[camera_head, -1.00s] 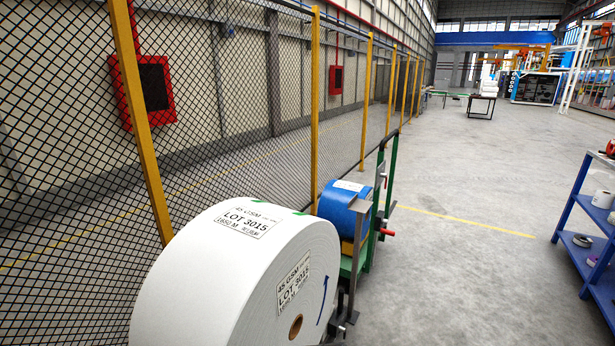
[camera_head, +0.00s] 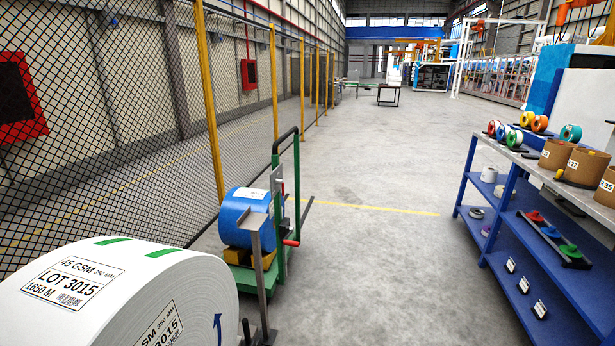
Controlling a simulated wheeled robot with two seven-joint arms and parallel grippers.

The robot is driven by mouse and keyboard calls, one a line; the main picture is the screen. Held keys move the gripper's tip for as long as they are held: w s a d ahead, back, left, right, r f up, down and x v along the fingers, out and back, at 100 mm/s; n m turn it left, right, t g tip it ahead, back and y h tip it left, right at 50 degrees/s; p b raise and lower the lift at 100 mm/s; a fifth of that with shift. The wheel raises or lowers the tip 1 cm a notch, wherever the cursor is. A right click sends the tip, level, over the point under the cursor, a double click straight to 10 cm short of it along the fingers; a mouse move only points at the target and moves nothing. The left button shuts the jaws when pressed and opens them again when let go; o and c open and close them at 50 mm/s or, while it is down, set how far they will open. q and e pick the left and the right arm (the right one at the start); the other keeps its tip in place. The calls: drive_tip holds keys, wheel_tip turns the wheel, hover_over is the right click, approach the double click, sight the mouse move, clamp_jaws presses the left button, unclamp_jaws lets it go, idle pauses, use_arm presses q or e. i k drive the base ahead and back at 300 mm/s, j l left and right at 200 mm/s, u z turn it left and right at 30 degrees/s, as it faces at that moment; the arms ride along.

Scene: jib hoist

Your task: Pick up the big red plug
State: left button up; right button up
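A small red knob-like piece (camera_head: 535,216) sits at the far end of a dark holder on the middle shelf of the blue rack at the right; it may be the red plug, but it is too small to be sure. A blue piece (camera_head: 550,232) and a green piece (camera_head: 569,251) sit beside it in a row. Neither of my grippers is in view.
The blue rack (camera_head: 512,232) carries coloured rolls (camera_head: 540,123) and brown tubs (camera_head: 556,153) on top. A large white roll (camera_head: 120,300) is at the lower left. A green cart (camera_head: 275,225) holds a blue roll (camera_head: 243,216). The floor between is clear.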

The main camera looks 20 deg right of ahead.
sight(534, 217)
drive_tip(key=i+l+z, duration=0.25)
drive_tip(key=l+z, duration=0.2)
drive_tip(key=i+l+z, duration=0.3)
drive_tip(key=z, duration=0.15)
drive_tip(key=i+l+z, duration=0.45)
drive_tip(key=i+z, duration=0.3)
drive_tip(key=z, duration=0.15)
